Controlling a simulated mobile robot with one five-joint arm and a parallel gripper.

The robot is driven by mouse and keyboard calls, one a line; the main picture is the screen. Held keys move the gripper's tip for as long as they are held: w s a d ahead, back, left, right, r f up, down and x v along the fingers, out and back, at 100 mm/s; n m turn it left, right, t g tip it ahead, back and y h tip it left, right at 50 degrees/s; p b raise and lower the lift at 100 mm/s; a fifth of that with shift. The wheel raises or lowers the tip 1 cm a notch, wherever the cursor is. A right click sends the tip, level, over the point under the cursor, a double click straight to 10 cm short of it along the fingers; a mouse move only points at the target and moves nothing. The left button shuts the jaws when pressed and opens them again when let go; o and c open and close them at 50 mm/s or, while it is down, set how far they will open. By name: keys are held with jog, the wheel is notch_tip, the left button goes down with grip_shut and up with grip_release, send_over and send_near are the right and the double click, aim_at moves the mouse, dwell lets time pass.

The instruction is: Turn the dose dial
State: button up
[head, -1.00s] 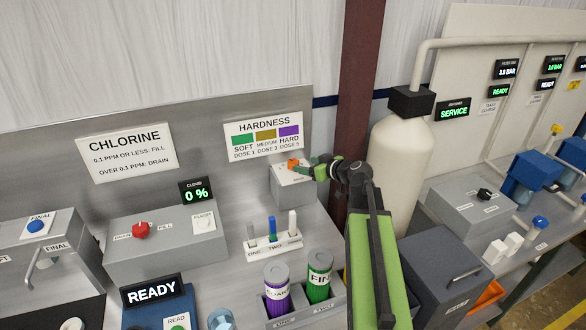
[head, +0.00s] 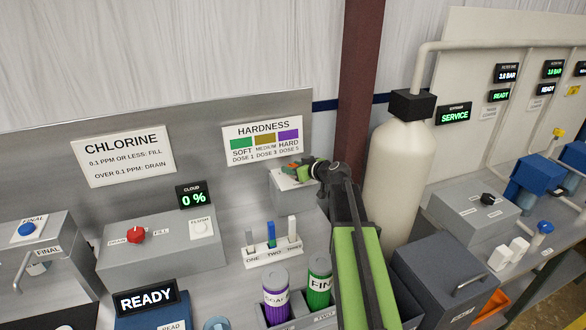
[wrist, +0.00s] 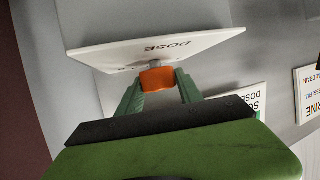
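The dose dial is a small orange knob (wrist: 157,80) on a white plate marked DOSE (wrist: 155,48). In the head view the dial (head: 291,166) sits on a grey box (head: 290,189) under the HARDNESS sign. My gripper (head: 298,165) reaches the dial from the right. In the wrist view the green fingers of my gripper (wrist: 160,77) lie along both sides of the knob and look closed on it. The knob's pointer and exact setting are hidden or too small to read.
The HARDNESS sign (head: 262,140) hangs just behind. A rack of strips (head: 272,256) and purple and green canisters (head: 275,294) stand in front of the box. A cream tank (head: 396,180) and a brown post (head: 360,90) stand close to the right of my arm.

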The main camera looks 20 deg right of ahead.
jog(key=c, duration=0.7)
jog(key=n+y, duration=0.1)
jog(key=n+g+y, duration=0.1)
jog(key=n+y, duration=0.1)
jog(key=shift+w+d+g+y, duration=0.15)
jog(key=shift+g+y, duration=0.15)
jog(key=shift+n+g+y, duration=1.1)
jog(key=shift+n, duration=0.4)
jog(key=shift+s, duration=0.2)
jog(key=o, duration=1.4)
